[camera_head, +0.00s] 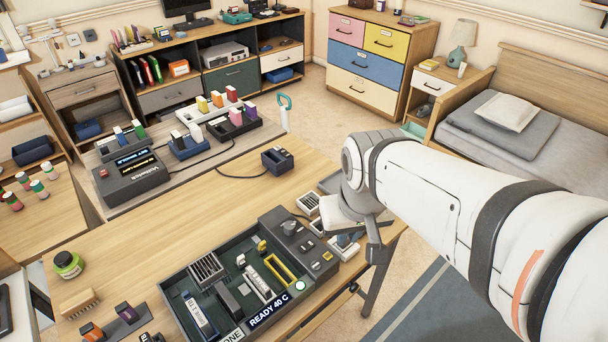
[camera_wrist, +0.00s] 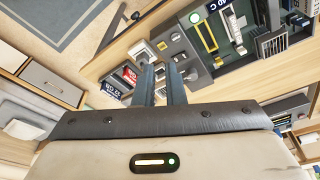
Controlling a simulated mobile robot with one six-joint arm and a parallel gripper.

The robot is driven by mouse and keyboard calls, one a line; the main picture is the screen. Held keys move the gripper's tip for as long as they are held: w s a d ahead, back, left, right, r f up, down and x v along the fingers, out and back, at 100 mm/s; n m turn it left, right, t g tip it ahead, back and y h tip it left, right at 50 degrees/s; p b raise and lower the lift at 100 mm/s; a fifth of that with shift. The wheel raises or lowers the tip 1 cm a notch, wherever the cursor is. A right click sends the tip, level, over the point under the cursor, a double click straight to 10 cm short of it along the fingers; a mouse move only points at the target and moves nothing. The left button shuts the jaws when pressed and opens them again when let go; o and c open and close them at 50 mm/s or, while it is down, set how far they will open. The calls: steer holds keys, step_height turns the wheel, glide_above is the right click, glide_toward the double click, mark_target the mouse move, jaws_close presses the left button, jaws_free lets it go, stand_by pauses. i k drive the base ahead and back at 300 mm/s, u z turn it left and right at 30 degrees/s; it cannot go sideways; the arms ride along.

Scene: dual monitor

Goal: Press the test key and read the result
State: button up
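A dark tray-like unit (camera_head: 240,270) sits on the near table, with a sign reading "READY 40 C" (camera_head: 268,311) and a round green-rimmed spot (camera_head: 300,286) at its front. A grey control block with knobs (camera_head: 300,240) forms its right end. No test key is readable by label. My gripper (camera_wrist: 162,72) is open, its two dark fingers a little apart with nothing seen between them. It is near the unit's control end; its fingertips are hard to see in the head view.
A small dark device (camera_head: 277,160) is at the table's back edge. A green jar (camera_head: 68,264) and brush (camera_head: 79,303) stand left. The table's middle is clear.

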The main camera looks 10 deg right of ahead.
mark_target(328, 256)
steer(key=z, duration=1.4)
steer(key=k, duration=1.8)
steer(key=u, duration=0.55)
steer(key=i, duration=1)
steer(key=u, duration=0.05)
